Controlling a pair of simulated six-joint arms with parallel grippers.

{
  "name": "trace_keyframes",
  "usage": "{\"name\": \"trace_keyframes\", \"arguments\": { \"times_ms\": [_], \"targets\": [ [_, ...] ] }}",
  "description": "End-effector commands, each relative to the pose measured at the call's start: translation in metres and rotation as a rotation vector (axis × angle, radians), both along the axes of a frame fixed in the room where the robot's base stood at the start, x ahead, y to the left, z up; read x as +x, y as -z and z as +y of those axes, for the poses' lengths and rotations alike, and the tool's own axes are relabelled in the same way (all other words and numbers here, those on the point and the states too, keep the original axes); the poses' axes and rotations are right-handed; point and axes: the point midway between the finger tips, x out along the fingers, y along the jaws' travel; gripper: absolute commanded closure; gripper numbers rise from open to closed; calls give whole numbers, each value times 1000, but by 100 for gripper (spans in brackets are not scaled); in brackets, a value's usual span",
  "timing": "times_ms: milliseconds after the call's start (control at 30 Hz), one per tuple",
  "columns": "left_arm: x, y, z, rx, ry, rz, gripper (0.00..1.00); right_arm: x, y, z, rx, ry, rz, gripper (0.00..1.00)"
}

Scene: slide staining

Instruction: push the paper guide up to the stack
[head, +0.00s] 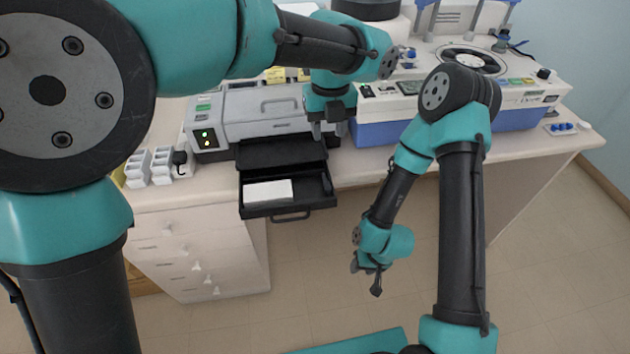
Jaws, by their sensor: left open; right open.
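A black paper tray (288,212) is pulled out from the front of the grey printer (265,112). A white paper stack (267,191) lies in the left part of the tray, and bare dark tray floor shows to its right. A small dark upright piece near the tray's right side looks like the paper guide (326,184), apart from the stack; it is hard to make out, black on black. My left gripper (325,130) points down above the tray's back right corner, open and empty. My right gripper (367,280) hangs open and empty, right of the tray and beyond the counter's front edge.
White racks (150,166) stand left of the printer. A blue and white staining machine (470,90) stands to the right on the counter (365,165). Drawers (195,250) are below on the left. The tray juts out past the counter edge over open floor.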

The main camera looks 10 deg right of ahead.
Motion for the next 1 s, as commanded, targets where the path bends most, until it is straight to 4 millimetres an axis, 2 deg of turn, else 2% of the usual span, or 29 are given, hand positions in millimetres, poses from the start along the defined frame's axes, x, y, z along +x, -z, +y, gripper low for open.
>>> {"name": "trace_keyframes", "arguments": {
  "times_ms": [100,400,567,767,1000],
  "targets": [
    [-3,-2,-7,1,47,1,57,0,0,0,0,1,0,57],
    [-2,-1,-6,0,46,1,57,0,0,0,0,0,0,57],
    [-2,6,-7,1,46,1,57,0,0,0,0,0,0,57],
    [-3,29,-6,3,46,3,57,0,0,0,0,0,0,57],
    [-2,70,-6,3,44,4,57,0,0,0,0,0,0,57]
  ]
}}
